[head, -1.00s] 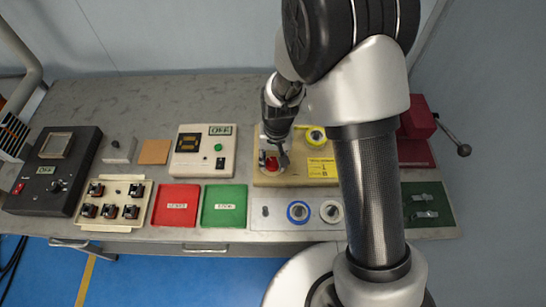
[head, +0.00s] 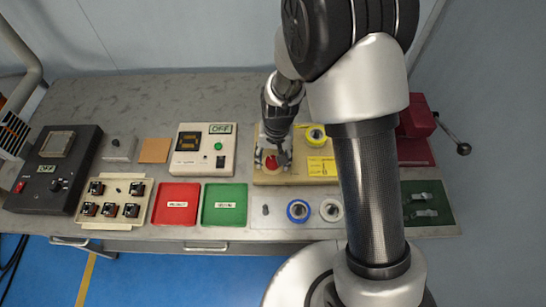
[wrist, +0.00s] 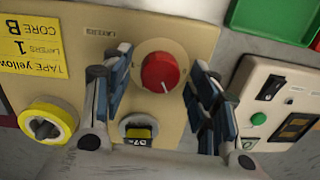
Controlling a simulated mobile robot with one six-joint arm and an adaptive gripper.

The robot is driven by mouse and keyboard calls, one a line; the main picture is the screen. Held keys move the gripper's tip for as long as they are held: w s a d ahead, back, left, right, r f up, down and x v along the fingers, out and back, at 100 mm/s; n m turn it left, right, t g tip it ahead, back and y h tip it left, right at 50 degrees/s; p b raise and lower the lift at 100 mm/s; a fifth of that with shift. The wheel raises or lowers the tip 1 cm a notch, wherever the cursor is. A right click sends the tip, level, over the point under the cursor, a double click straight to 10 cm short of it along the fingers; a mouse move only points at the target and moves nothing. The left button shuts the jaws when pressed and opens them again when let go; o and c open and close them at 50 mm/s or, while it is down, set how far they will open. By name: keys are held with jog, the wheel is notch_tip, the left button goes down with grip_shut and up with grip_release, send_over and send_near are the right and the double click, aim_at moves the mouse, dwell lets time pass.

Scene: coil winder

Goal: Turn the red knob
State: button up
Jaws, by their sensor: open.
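In the head view the red knob (head: 271,162) is partly hidden by my gripper (head: 278,155). In the wrist view my gripper (wrist: 158,100) is open, with one finger on each side of the knob. Gaps show between the fingers and the knob, so I see no clear contact. A small counter window (wrist: 139,132) lies beside the knob, between the fingers.
A yellow tape roll (wrist: 47,122) and a yellow label (wrist: 35,45) are on the same panel. A white box with a green button (head: 203,152) stands to the left. Red (head: 176,221) and green (head: 225,221) trays lie in front. The back of the table is clear.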

notch_tip(320, 180, up, 12)
jog(key=shift+d, duration=0.35)
dwell(0.4)
dwell(0.3)
notch_tip(320, 180, up, 12)
jog(key=t, duration=0.2)
send_over(275, 161)
jog(key=s+d, duration=0.6)
jog(key=s, duration=0.1)
jog(key=s+d+r+t, duration=0.1)
jog(key=s+d+r, duration=0.1)
jog(key=s, duration=0.4)
jog(key=s+d+r+n+t, duration=0.1)
jog(key=s+d+r, duration=0.2)
jog(key=s, duration=0.3)
jog(key=shift+s+d+r+t+h, duration=0.2)
jog(key=shift+d+t+h, duration=0.1)
jog(key=shift+d, duration=0.15)
